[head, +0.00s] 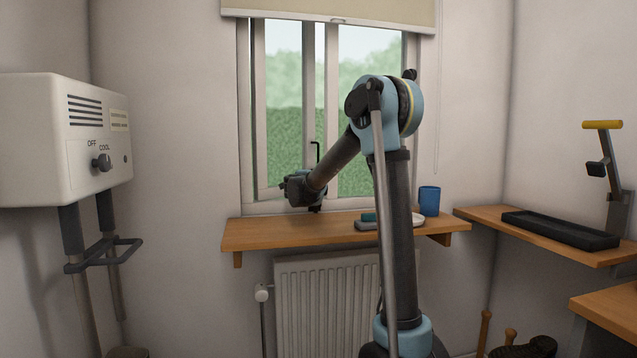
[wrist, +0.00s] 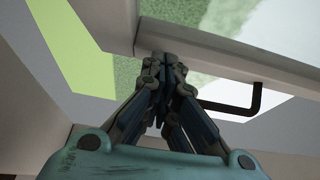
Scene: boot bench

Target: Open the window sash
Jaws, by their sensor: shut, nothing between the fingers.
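The window sash (head: 332,100) is a pale upright frame with glass in the window above the wooden sill shelf. Its black L-shaped handle (head: 316,152) sits low on the frame, and the handle also shows in the wrist view (wrist: 250,102), right of my fingers. My gripper (head: 298,189) is at the lower part of the window, just below and left of the handle. In the wrist view my gripper (wrist: 160,62) is shut and empty, its tips over the pale frame edge. I cannot tell whether they touch it, or how far the sash stands ajar.
A radiator (head: 325,300) is below. A roller blind (head: 330,10) hangs above. A white heater box (head: 50,140) stands left.

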